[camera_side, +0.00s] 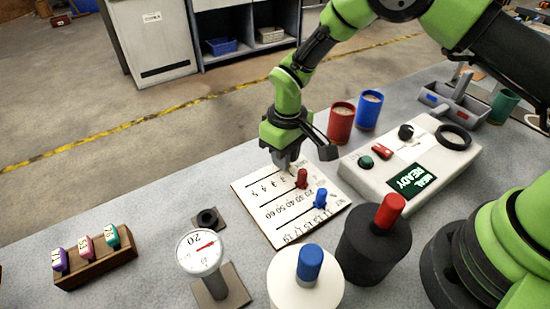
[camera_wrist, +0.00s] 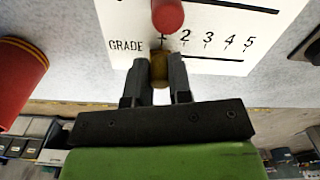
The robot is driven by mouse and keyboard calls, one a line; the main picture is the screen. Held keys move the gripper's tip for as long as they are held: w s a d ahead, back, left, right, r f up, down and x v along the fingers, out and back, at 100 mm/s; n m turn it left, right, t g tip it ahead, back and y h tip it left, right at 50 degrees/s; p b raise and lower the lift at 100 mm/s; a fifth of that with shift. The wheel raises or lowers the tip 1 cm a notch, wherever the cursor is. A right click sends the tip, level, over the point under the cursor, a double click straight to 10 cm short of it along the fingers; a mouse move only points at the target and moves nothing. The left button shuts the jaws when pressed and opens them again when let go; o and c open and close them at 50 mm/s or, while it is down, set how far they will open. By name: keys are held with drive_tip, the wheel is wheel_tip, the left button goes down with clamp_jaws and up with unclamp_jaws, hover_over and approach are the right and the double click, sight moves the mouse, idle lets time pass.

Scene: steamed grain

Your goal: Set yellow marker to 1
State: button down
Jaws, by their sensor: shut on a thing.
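My gripper (camera_side: 285,160) is low over the far edge of a white scale board (camera_side: 338,205). In the wrist view my gripper (camera_wrist: 159,58) is shut on the yellow marker (camera_wrist: 159,71), at the left end of the GRADE row. The numbers 2 to 5 run to the right of it. The marker and fingertips sit just below a partly covered mark left of the 2, where the 1 would be; I cannot read it fully. The yellow marker is hidden in the side view. A red marker (camera_side: 302,178) and a blue marker (camera_side: 320,198) stand on the board's other rows.
A red cup (camera_side: 341,122) and a blue cup (camera_side: 369,110) stand behind the board. A white control box (camera_side: 440,165) is at right. A dial gauge (camera_side: 202,252) and a white canister (camera_side: 290,290) are in front. A wooden rack (camera_side: 100,264) is at left.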

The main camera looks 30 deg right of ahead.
drive_tip(key=shift+d, duration=0.35)
drive_tip(key=c, duration=1)
unclamp_jaws()
drive_tip(key=shift+c, duration=0.2)
drive_tip(key=shift+a, duration=0.1)
drive_tip(key=shift+r, duration=0.35)
wheel_tip(320, 180, up, 9)
drive_tip(key=shift+r, duration=0.15)
